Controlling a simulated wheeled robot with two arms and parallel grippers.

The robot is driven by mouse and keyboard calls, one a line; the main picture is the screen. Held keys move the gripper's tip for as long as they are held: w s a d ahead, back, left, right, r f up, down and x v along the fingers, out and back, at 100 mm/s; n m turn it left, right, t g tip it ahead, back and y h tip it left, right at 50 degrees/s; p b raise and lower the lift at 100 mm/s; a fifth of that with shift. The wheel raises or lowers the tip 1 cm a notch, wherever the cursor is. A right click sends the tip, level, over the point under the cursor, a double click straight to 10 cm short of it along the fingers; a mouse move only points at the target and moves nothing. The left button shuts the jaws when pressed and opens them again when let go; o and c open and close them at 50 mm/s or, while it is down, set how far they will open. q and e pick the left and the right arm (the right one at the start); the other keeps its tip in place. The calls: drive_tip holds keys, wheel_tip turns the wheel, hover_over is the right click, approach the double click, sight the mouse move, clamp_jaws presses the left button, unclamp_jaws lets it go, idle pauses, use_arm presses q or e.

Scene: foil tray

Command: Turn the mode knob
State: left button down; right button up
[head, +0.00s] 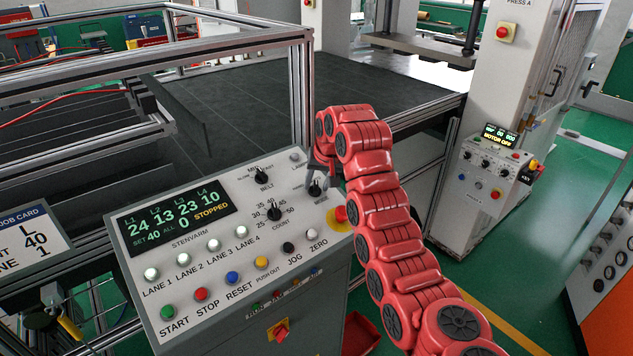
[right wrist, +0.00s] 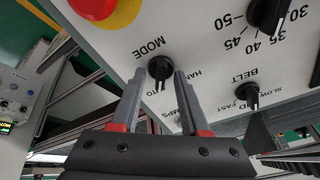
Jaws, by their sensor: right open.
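The mode knob (right wrist: 160,68) is a small black knob with a pointer on the pale control panel, beside the printed word MODE. In the head view the knob (head: 315,189) shows at the panel's right side, partly hidden by my right gripper (head: 318,180). In the right wrist view the two grey fingers of my right gripper (right wrist: 159,76) are open, with their tips on either side of the knob. I cannot tell whether they touch it or how far off the panel they are. My left gripper is not in view.
A red emergency button (head: 341,214) on a yellow base sits close to the mode knob. The belt knob (head: 261,176) and count knob (head: 274,213) are to its left. A display (head: 180,217) reads STOPPED. Several coloured buttons line the panel's front.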

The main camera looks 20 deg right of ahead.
clamp_jaws()
idle(0.3)
